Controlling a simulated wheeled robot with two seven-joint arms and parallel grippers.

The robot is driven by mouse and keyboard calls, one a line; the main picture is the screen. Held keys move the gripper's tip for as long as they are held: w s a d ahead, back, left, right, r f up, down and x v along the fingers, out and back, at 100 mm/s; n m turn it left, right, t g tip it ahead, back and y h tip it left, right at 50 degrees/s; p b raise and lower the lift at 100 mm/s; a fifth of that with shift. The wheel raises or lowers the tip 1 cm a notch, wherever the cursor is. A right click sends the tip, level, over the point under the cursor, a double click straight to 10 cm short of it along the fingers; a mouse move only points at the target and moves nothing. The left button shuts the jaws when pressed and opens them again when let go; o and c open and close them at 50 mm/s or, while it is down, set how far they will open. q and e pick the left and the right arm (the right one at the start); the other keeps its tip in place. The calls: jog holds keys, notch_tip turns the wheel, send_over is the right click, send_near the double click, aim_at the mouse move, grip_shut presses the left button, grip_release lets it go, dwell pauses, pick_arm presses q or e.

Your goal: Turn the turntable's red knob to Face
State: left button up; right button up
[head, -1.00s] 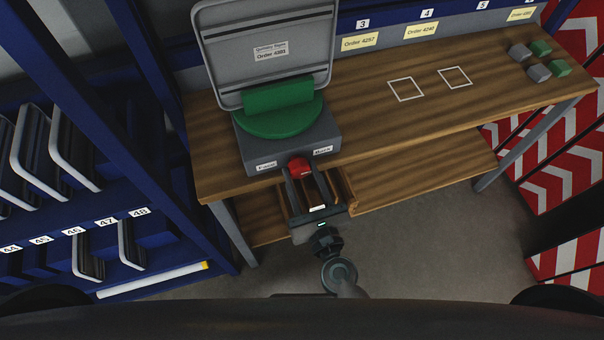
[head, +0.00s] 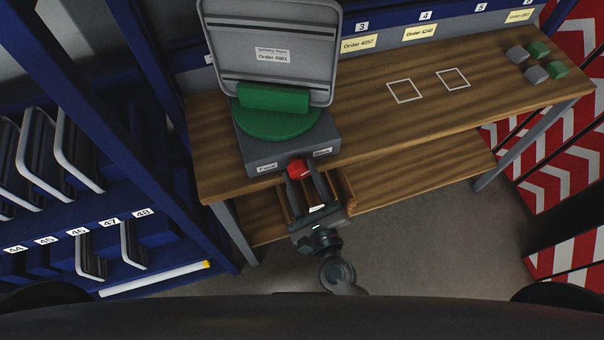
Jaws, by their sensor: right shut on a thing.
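The turntable is a grey box (head: 250,160) with a green round top (head: 270,128) at the table's left end. A grey sign plate (head: 272,65) labelled "Order 4881" stands in the green holder, its back showing. The red knob (head: 299,169) is on the box's front, between the label "Face" (head: 265,167) on the left and the label "Back" (head: 322,152) on the right. My right gripper (head: 301,176) is shut on the red knob, one finger on each side, and is tilted. My left gripper is not in view.
A wooden table (head: 390,120) carries two white square outlines and several small grey and green blocks (head: 537,74) at the far right. A blue rack (head: 60,205) with sign plates stands at left. Red-and-white signs (head: 545,187) stand at right.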

jog(key=shift+n, duration=0.6)
jog(key=o, duration=1)
jog(key=shift+o, duration=0.2)
